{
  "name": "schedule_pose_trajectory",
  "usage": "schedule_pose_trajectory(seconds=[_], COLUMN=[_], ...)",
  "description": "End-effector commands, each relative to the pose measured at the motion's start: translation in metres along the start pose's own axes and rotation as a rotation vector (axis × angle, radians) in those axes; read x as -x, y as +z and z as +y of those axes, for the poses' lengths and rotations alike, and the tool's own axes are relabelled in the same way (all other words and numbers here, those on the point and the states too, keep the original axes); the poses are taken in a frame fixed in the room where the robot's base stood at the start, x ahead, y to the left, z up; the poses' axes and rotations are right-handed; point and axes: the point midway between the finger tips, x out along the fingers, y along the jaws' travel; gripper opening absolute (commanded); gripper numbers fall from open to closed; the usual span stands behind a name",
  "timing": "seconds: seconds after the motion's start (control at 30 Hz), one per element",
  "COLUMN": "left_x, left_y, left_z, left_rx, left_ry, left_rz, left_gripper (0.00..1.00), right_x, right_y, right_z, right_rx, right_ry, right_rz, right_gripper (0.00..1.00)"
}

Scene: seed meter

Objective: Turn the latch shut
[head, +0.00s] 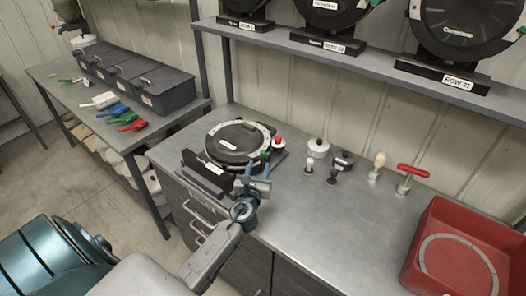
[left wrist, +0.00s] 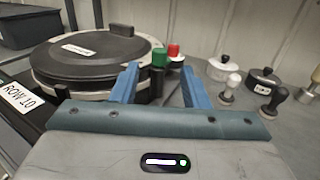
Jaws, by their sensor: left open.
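The seed meter (head: 238,143), a round black disc with a pale rim, sits on the metal bench; it fills the upper left of the left wrist view (left wrist: 92,50). At its right edge stand a green knob (head: 264,155) and a red knob (head: 278,141). In the left wrist view the green knob (left wrist: 159,57) shows between my finger tips, with the red knob (left wrist: 173,50) just behind it. Which part is the latch I cannot tell for sure. My left gripper (head: 253,174) is open, its blue fingers at the meter's near right side. Whether they touch the knob is unclear.
A black stand labelled ROW 10 (left wrist: 17,97) lies at the meter's near left. Right of the meter are lidded pots (head: 317,148), small knobbed tools, a red-handled tool (head: 412,171) and a red bin (head: 426,225). A shelf (head: 300,47) with other meters hangs above. The front middle bench is clear.

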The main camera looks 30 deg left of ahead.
Motion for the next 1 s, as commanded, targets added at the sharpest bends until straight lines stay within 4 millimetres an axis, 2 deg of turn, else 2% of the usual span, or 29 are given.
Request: schedule_pose_trajectory(seconds=[0.2, 0.4, 0.6, 0.87, 1.0], left_x=[-0.044, -0.074, -0.086, -0.087, -0.086], left_y=[0.003, 0.002, 0.001, 0.000, 0.000], left_z=[0.000, 0.000, 0.001, 0.001, 0.001], left_rx=[0.002, 0.004, 0.005, 0.005, 0.005], left_ry=[0.002, 0.002, 0.002, 0.002, 0.002], left_rz=[-0.001, 0.000, 0.000, 0.001, 0.001], left_gripper=[0.41, 0.41, 0.41, 0.41, 0.14], right_x=[0.009, 0.012, 0.013, 0.013, 0.013], right_y=[0.000, -0.001, -0.001, -0.001, -0.001], right_z=[0.001, 0.001, 0.001, 0.001, 0.001], right_rx=[0.000, 0.000, 0.000, 0.000, 0.000], right_ry=[0.000, 0.000, 0.000, 0.000, 0.000], right_rz=[-0.001, 0.000, 0.000, 0.000, 0.000], right_gripper=[0.84, 0.84, 0.84, 0.84, 0.84])
